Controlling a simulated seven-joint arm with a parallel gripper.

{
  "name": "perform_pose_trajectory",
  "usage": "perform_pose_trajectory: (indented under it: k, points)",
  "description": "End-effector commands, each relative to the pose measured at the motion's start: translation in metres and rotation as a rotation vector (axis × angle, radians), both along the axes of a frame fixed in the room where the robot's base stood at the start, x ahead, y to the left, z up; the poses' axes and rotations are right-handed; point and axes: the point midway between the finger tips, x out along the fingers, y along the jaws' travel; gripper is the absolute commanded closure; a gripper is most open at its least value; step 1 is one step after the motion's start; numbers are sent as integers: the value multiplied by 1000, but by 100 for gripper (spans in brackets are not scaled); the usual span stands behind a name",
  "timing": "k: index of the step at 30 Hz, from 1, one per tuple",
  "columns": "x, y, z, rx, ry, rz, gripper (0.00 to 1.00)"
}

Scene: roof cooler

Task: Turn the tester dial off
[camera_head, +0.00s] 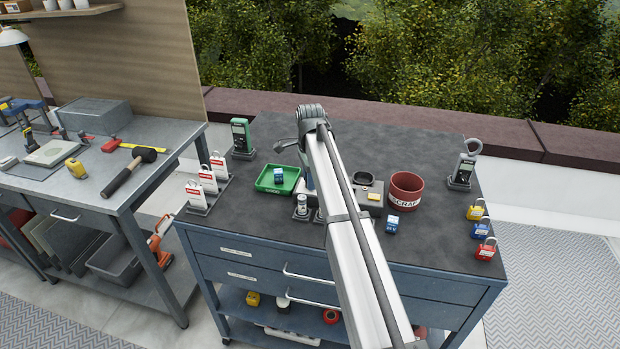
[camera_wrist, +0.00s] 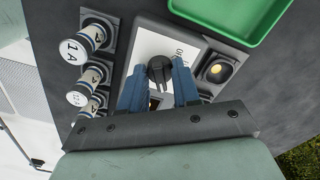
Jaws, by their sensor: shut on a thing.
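The tester (camera_wrist: 152,30) is a grey box with a white face in the wrist view. Its black round dial (camera_wrist: 161,70) sits between the two blue fingers of my gripper (camera_wrist: 158,76), which are shut on it. Some lettering shows on the white face beside the right finger, partly covered, so the dial's setting cannot be read. A square socket (camera_wrist: 217,69) with a yellowish centre is to the right of the dial. In the head view my arm hides the dial and most of the tester; part of the grey box (camera_head: 371,196) shows to its right.
Several labelled cylinders (camera_wrist: 86,40) stand in holders left of the tester. A green tray (camera_head: 262,186) holding a blue block is close by. A red SCRAP bin (camera_head: 406,188), a blue block (camera_head: 392,224) and several padlocks (camera_head: 481,228) stand to the right on the dark bench.

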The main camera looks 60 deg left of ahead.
Motion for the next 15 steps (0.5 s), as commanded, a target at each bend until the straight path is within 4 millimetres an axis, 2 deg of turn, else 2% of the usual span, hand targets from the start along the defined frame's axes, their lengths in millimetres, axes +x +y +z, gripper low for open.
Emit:
perform_pose_trajectory:
  k: [1, 5, 15]
  points:
    - [0, 0, 0, 0, 0, 0, 88]
    - [0, 0, 0, 0, 0, 0, 99]
    - [0, 0, 0, 0, 0, 61, 99]
